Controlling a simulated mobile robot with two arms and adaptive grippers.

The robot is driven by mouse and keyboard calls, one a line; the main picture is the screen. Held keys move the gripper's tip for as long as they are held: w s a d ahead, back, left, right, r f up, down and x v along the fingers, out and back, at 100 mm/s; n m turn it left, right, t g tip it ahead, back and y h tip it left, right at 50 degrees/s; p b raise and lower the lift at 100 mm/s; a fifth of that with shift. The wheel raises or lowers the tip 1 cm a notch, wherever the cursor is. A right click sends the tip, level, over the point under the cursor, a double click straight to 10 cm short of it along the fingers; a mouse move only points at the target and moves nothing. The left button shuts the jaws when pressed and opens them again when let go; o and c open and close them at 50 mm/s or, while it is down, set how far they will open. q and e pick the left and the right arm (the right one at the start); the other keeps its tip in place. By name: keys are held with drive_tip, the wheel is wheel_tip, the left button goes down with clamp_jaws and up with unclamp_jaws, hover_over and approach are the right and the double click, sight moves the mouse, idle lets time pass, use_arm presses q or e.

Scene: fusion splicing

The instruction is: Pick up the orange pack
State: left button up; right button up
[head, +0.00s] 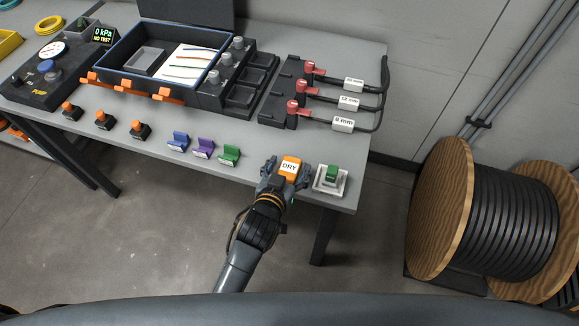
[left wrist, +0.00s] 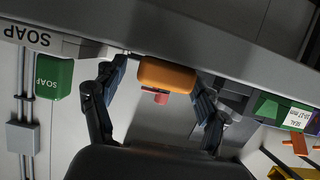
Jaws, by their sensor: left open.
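The orange pack (head: 290,167), with a white DRY label, sits near the front edge of the table, left of the white tray. My left gripper (head: 286,171) reaches it from the front, with one finger on each side of the pack. In the left wrist view the orange pack (left wrist: 167,74) lies between the spread fingertips of the gripper (left wrist: 163,77). A gap shows on its left side; on the right the finger is close, and I cannot tell whether it touches. My right gripper is in neither view.
A green SOAP block (head: 331,173) sits in a white tray (head: 318,187) right of the pack. Green (head: 229,154), purple (head: 203,148) and blue (head: 178,142) blocks stand to the left. Red-ended cables (head: 345,102) lie behind. A cable reel (head: 440,210) stands on the floor at right.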

use_arm(q)
drive_tip(key=shift+w+f, duration=0.1)
drive_tip(key=shift+w, duration=0.1)
drive_tip(key=c, duration=1.1)
drive_tip(key=shift+c, duration=0.2)
